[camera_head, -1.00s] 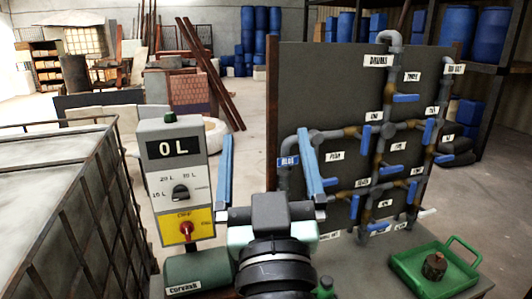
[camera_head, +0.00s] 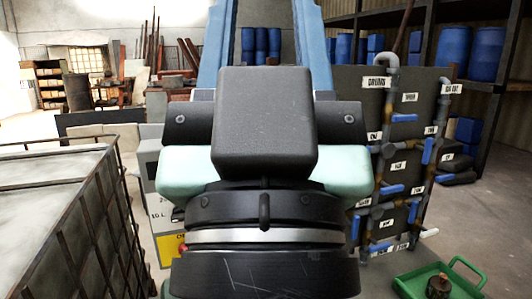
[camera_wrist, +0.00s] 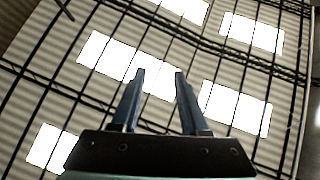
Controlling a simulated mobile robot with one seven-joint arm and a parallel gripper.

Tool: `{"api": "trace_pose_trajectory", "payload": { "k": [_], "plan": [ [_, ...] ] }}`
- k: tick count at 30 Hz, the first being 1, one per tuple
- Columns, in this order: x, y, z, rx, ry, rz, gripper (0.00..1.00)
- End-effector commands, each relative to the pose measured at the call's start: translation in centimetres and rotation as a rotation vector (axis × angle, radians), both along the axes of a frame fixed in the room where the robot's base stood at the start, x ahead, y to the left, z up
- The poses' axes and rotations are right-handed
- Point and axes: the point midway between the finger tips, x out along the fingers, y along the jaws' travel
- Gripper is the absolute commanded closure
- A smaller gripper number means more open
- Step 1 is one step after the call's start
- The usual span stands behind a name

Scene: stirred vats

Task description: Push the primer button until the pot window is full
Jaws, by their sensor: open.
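My gripper (camera_head: 262,25) is raised close in front of the head camera, its two blue fingers spread and pointing up, with nothing between them. In the wrist view the open fingers (camera_wrist: 160,76) point at the ceiling. The grey control box (camera_head: 150,172) with a yellow lower panel (camera_head: 168,250) stands behind my wrist; only its left edge shows, and its display is hidden. The pipe board (camera_head: 432,88) with blue-handled valves and white labels stands to the right, its left part hidden. I cannot make out a primer button or a pot window in either view.
A caged white tank (camera_head: 45,205) fills the lower left. A green tray (camera_head: 408,284) holding a small brown object (camera_head: 437,286) sits at the lower right. Shelves with blue drums (camera_head: 486,52) stand at the right. Open floor shows at the far right.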

Motion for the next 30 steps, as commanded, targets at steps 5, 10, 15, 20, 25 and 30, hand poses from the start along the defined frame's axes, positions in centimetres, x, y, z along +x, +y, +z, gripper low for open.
{"api": "trace_pose_trajectory", "payload": {
  "k": [5,10,15,20,25,30],
  "plan": [
    [0.03,-0.01,-0.03,0.0,0.001,0.0,0.9],
    [0.04,0.0,-0.03,0.0,0.001,0.0,1.0],
    [0.04,0.0,-0.04,0.0,0.001,0.0,1.0],
    [0.04,0.0,-0.04,0.0,0.001,0.0,1.0],
    [0.04,0.0,-0.04,0.0,0.001,0.0,1.0],
    [0.04,0.0,-0.03,0.0,0.001,0.0,1.0]
  ]
}}
